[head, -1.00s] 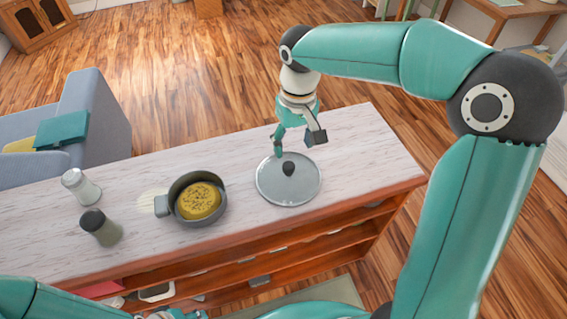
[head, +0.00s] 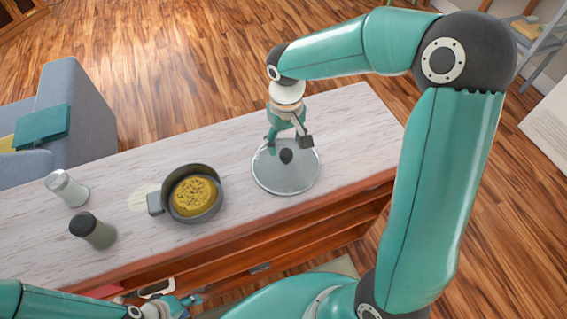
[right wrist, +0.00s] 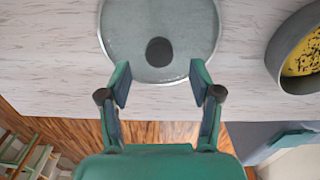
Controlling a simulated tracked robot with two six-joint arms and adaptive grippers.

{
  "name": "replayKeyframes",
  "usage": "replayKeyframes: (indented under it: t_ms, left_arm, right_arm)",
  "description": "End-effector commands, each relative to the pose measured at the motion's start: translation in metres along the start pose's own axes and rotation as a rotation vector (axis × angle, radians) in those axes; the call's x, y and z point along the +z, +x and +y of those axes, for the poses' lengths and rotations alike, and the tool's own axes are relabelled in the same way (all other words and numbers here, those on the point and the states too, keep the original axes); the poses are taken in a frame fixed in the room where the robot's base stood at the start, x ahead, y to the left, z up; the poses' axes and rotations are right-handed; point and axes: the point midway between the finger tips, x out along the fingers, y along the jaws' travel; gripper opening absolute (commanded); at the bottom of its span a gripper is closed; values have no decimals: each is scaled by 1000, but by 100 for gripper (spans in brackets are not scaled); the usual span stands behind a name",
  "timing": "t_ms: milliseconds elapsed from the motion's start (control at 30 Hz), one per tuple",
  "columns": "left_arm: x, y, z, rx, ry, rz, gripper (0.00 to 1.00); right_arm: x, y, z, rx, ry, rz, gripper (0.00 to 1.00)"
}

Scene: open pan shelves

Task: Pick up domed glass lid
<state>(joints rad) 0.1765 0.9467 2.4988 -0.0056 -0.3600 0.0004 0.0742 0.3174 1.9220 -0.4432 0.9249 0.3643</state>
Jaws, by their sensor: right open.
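The domed glass lid (head: 285,181) lies flat on the light wood top, its dark knob (head: 286,156) upward. It also shows in the right wrist view (right wrist: 185,25), with the knob (right wrist: 160,51) near its middle.
A dark pan (head: 157,202) with yellow food (head: 194,196) stands left of the lid. A white-topped shaker (head: 68,188) and a dark-capped shaker (head: 94,231) stand further left. The counter (head: 345,125) is clear right of the lid. Open shelves (head: 310,248) lie below its front edge.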

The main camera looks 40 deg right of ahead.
Motion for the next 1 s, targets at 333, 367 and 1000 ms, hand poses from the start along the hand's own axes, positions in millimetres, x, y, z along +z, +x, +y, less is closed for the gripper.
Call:
replayKeyframes:
  t_ms: [333,367,1000]
  left_arm:
    - [0,-3,1,0,0,0,40]
    - [0,-3,1,0,0,0,40]
    - [0,-3,1,0,0,0,40]
  right_arm:
    - [0,36,1,0,1,-6,64]
    - [0,40,1,0,1,-4,64]
    - [-1,54,1,-1,2,0,22]
